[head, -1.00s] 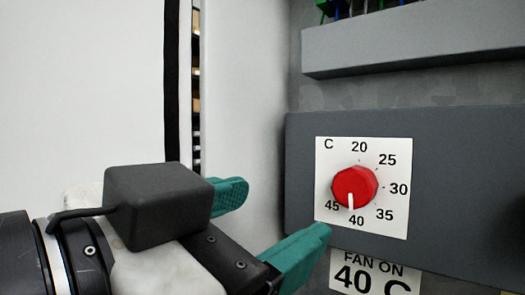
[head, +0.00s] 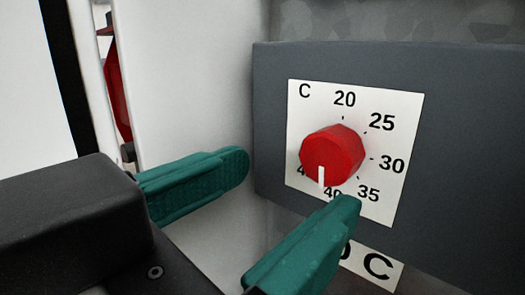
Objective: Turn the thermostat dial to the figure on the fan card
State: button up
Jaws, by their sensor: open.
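The red thermostat dial (head: 333,152) sits on a white scale plate (head: 392,205) marked C, 20, 25, 30, 35 and 40, with another figure mostly hidden at lower left. Its white pointer line points down, close to the 40. The fan card (head: 388,270) below is partly covered by my lower finger and shows only part of a 0 and a C; a second ago it read FAN ON 40 C. My gripper (head: 296,188) is open and empty, its green fingers to the left of and below the dial. I see no clear contact with the dial.
The plate is mounted on a dark grey box (head: 460,140). A pale wall (head: 190,80) stands to its left, close to my upper finger. A red part (head: 118,90) shows in a gap at far left. The area right of the dial is clear.

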aim_at(322, 162)
jog(key=x, duration=0.6)
jog(key=shift+w+d, duration=0.1)
jog(key=c, duration=1.1)
jog(key=shift+o, duration=0.2)
jog(key=shift+f, duration=0.1)
jog(key=shift+f+b, duration=0.1)
jog(key=shift+b, duration=0.2)
jog(key=shift+m+b, duration=0.5)
